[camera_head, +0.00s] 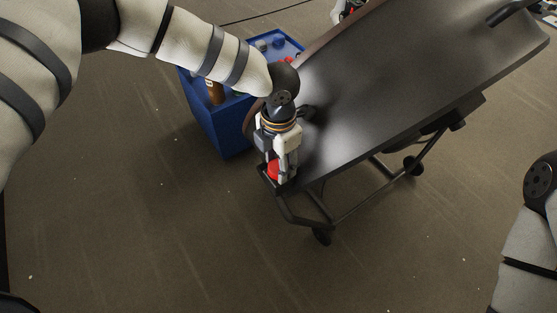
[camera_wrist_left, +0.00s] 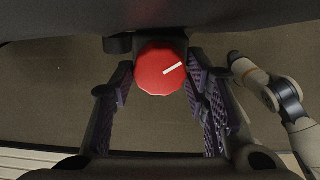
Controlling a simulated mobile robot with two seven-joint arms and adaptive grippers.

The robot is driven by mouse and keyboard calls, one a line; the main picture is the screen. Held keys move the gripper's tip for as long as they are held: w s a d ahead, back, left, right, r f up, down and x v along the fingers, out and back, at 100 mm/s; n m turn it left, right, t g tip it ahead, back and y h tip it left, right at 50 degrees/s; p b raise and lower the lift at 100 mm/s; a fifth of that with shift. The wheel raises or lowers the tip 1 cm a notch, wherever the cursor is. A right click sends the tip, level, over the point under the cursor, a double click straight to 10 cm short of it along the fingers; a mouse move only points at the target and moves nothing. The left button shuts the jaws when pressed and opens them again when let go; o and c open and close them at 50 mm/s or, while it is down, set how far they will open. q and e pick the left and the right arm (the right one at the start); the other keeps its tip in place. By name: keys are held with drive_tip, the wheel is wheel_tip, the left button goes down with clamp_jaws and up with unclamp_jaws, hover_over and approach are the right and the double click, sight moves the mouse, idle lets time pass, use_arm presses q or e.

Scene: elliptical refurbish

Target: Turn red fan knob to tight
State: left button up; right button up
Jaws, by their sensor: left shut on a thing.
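The red fan knob (camera_head: 274,170) sits at the lower left end of the dark tilted panel (camera_head: 390,75) in the head view. In the left wrist view the red knob (camera_wrist_left: 161,70) shows a white line pointing to the upper right. My left gripper (camera_head: 281,170) reaches down over the knob. Part of the knob is hidden behind the fingers in the head view. My right gripper is not clearly in view; only the right arm shows.
A blue crate (camera_head: 223,125) with bottles and other items stands behind my left arm, close to the panel. The panel rests on a dark wheeled frame (camera_head: 345,208). The floor (camera_head: 150,240) in front is clear.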

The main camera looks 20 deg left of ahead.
use_arm(q)
drive_tip(key=m, duration=0.3)
drive_tip(key=shift+m, duration=2.1)
drive_tip(key=o, duration=1.2)
wheel_tip(320, 180, up, 12)
drive_tip(key=shift+r, duration=0.1)
